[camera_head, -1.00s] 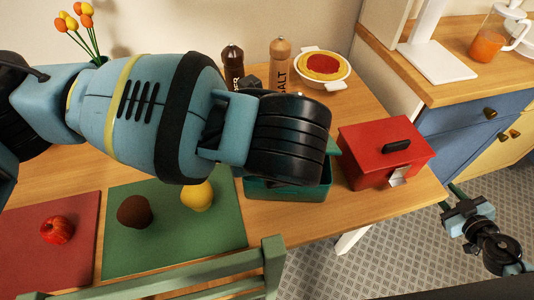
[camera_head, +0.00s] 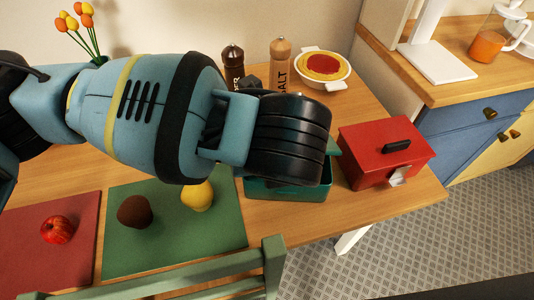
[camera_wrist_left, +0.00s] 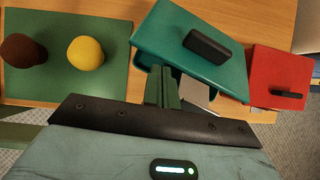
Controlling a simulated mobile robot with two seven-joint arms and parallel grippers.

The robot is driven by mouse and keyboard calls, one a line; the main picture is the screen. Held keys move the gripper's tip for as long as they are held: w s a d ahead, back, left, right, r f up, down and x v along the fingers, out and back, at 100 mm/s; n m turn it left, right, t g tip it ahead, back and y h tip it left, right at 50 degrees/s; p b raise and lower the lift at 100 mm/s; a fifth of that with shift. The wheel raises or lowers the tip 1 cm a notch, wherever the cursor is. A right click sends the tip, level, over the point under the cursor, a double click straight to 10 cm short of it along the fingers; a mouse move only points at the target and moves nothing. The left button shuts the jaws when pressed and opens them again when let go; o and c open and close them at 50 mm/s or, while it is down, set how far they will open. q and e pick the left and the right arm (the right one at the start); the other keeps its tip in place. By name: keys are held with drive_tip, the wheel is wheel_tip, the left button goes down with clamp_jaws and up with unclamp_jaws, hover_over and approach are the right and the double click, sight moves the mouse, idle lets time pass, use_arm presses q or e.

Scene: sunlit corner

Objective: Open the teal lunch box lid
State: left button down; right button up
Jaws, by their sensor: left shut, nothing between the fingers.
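The teal lunch box (camera_head: 285,191) stands on the table in the head view, largely hidden behind my left wrist. Its teal lid (camera_wrist_left: 165,35) with a black handle (camera_wrist_left: 206,45) fills the upper middle of the left wrist view. The lid looks tilted up from the box, with a dark gap under its near edge; how far it is raised is hard to tell. My left gripper (camera_wrist_left: 164,88) is shut and empty, its fingertips at the lid's near edge; contact is unclear. In the head view its fingers are hidden. My right gripper is not in view.
A red box (camera_head: 385,158) with a black handle stands close to the right of the lunch box. A green mat (camera_head: 165,255) holds a brown and a yellow item; a red mat holds an apple (camera_head: 57,230). Shakers and a pie dish (camera_head: 325,85) stand behind. A chair back (camera_head: 272,265) is in front.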

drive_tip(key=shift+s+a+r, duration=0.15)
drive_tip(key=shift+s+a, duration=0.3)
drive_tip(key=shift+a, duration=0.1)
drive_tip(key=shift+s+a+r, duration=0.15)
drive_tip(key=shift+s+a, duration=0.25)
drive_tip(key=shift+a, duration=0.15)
